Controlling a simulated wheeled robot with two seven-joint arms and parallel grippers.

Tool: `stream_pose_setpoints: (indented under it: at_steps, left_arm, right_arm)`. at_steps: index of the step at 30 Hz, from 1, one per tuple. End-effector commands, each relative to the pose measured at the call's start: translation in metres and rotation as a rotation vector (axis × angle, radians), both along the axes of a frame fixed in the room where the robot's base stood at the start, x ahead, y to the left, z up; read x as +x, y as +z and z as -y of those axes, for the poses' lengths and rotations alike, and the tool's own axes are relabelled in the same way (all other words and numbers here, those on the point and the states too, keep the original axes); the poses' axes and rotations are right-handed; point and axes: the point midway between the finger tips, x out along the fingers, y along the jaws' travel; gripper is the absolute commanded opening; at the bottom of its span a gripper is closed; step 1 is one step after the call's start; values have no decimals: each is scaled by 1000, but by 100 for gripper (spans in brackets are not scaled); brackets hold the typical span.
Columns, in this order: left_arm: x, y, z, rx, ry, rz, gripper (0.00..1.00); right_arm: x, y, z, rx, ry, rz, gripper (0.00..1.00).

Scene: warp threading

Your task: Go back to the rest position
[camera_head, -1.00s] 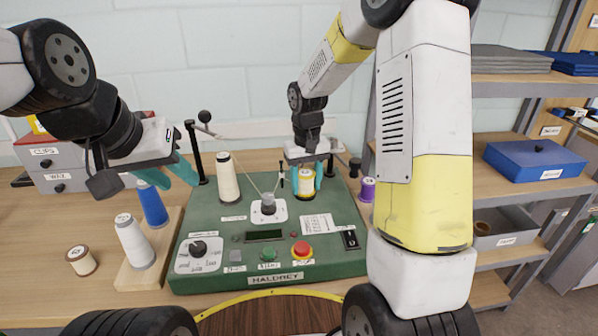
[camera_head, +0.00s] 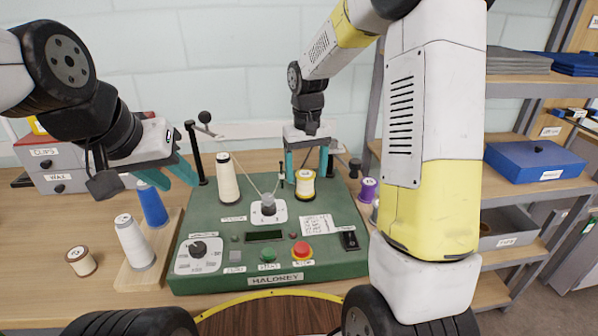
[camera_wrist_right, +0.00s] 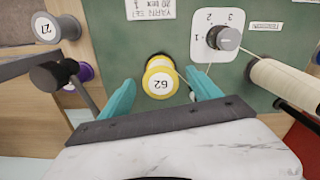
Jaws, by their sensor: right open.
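My right gripper (camera_head: 307,163) is open just above and behind the yellow-and-white spool labelled 62 (camera_head: 305,184), which stands upright on the green machine (camera_head: 345,265). In the right wrist view the spool (camera_wrist_right: 160,78) shows between the two teal fingers, with a gap on each side. My left gripper (camera_head: 172,172) is at the left, its teal fingers pointing down near the blue cone (camera_head: 152,203). The space between its fingers is hard to make out, but the fingers look apart.
A cream cone (camera_head: 228,178) and a dial (camera_head: 268,206) stand left of the spool. A white cone (camera_head: 133,243) stands on a wooden block, and a brown-and-white spool (camera_head: 81,261) lies on the table. A purple spool (camera_head: 368,190) is at the machine's right. Shelves stand at right.

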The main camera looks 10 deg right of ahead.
Motion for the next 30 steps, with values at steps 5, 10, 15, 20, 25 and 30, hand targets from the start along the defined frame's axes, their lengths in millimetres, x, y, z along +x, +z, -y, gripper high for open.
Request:
stream_pose_setpoints:
  at_steps: [5, 10, 15, 20, 25, 30]
  left_arm:
    - [0, 0, 0, 0, 0, 0, 36]
    - [0, 0, 0, 0, 0, 0, 36]
    - [0, 0, 0, 0, 0, 0, 36]
    - [0, 0, 0, 0, 0, 0, 36]
    - [0, 0, 0, 0, 0, 0, 36]
    - [0, 0, 0, 0, 0, 0, 36]
  right_arm:
    - [0, 25, 0, -1, 0, 2, 72]
    - [-8, 44, 2, 8, -6, 24, 72]
    - [-38, 80, 11, 37, -25, 104, 72]
    - [-79, 113, 19, 77, -50, 200, 72]
    - [-124, 137, 26, 121, -75, 301, 72]
    - [-168, 149, 30, 169, -98, 403, 72]
